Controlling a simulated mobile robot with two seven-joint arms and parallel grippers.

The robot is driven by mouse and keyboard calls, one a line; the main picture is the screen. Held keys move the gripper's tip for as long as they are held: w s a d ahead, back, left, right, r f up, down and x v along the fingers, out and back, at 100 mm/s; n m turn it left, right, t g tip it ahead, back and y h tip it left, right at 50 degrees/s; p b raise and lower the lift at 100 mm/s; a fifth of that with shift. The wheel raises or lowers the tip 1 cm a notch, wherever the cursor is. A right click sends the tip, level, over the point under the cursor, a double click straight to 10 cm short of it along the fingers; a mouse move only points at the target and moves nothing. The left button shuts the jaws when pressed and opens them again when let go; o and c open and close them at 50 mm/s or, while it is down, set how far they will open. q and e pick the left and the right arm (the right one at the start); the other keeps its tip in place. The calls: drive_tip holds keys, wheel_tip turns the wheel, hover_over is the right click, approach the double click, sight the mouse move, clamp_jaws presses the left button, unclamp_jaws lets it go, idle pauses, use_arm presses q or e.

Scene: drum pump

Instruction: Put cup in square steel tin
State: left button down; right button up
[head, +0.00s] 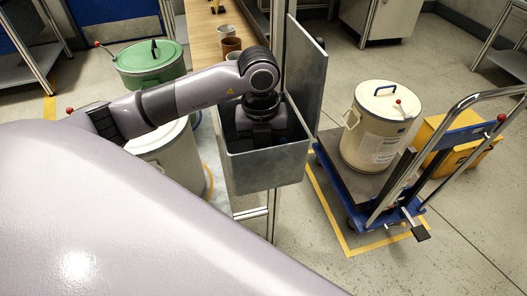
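A square grey steel tin (265,168) with its lid (305,75) swung up is at the middle of the head view. My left arm comes in from the left and bends down into the tin. My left gripper (262,128) is inside its opening, pointing down. Its fingertips are hidden by the tin's walls, and I cannot tell whether it holds anything. A pale cup (225,32) and a brown cup (231,46) stand on the wooden bench behind. A third cup (233,56) shows partly beside the arm. My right gripper is not in view.
A cream drum (372,135) stands on a blue trolley (352,190) at right, with a yellow container (455,138) behind. A green drum (150,68) and a cream drum (170,150) are at left. The wooden bench (203,38) runs behind the tin. A post stands by the tin.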

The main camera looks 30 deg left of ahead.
use_arm(q)
drive_tip(key=shift+r, duration=0.1)
drive_tip(key=c, duration=1.7)
unclamp_jaws()
drive_tip(key=shift+f, duration=0.25)
drive_tip(key=o, duration=0.5)
drive_tip(key=shift+c, duration=0.2)
drive_tip(key=shift+r, duration=0.5)
wheel_tip(320, 180, up, 10)
drive_tip(key=shift+s+a+r, duration=0.1)
drive_tip(key=shift+a, duration=0.05)
drive_tip(key=shift+r+p, duration=0.3)
drive_tip(key=shift+r, duration=0.35)
